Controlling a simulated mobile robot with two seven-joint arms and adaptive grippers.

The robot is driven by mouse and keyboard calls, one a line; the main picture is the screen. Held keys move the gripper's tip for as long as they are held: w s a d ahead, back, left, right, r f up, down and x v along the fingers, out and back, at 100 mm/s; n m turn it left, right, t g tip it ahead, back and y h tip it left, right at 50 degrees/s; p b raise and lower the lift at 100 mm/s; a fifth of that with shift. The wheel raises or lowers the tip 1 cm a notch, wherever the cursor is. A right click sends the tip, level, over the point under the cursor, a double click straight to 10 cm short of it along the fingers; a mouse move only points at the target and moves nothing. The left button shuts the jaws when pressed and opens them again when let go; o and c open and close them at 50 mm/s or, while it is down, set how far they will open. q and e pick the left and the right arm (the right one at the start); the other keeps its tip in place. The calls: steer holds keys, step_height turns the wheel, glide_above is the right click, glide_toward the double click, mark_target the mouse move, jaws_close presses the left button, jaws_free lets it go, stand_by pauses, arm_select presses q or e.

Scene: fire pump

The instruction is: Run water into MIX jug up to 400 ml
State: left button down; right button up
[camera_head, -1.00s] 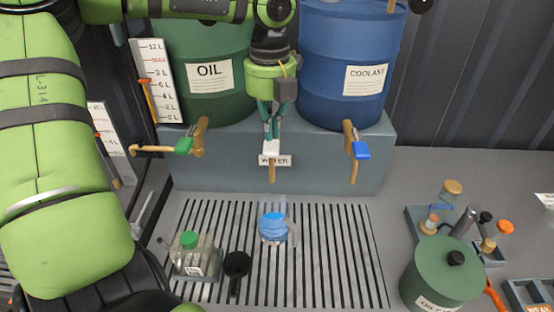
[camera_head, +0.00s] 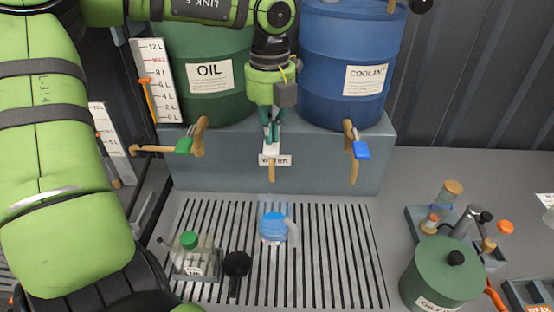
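The clear jug (camera_head: 273,229) stands on the slatted grate under the water tap, with its handle to the right. Blue liquid shows inside; its scale and any MIX marking are too small to read. The water tap has a white handle (camera_head: 271,149) and a brown spout (camera_head: 271,172) pointing down above the jug. Its WATER label is partly covered. My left gripper (camera_head: 271,139) reaches down from above, its fingers close together at the white handle and seemingly shut on it. I cannot tell whether a stream falls from the spout. My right gripper is not in view.
A green OIL drum (camera_head: 209,80) and blue COOLANT drum (camera_head: 352,65) stand behind, with green (camera_head: 185,146) and blue (camera_head: 361,150) tap handles. A green can (camera_head: 441,270) is right; the grate's right side is clear.

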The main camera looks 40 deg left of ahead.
mark_target(271, 146)
arm_select(q)
steer(key=shift+f, duration=1.55)
stand_by(5.6)
steer(key=shift+r, duration=2.55)
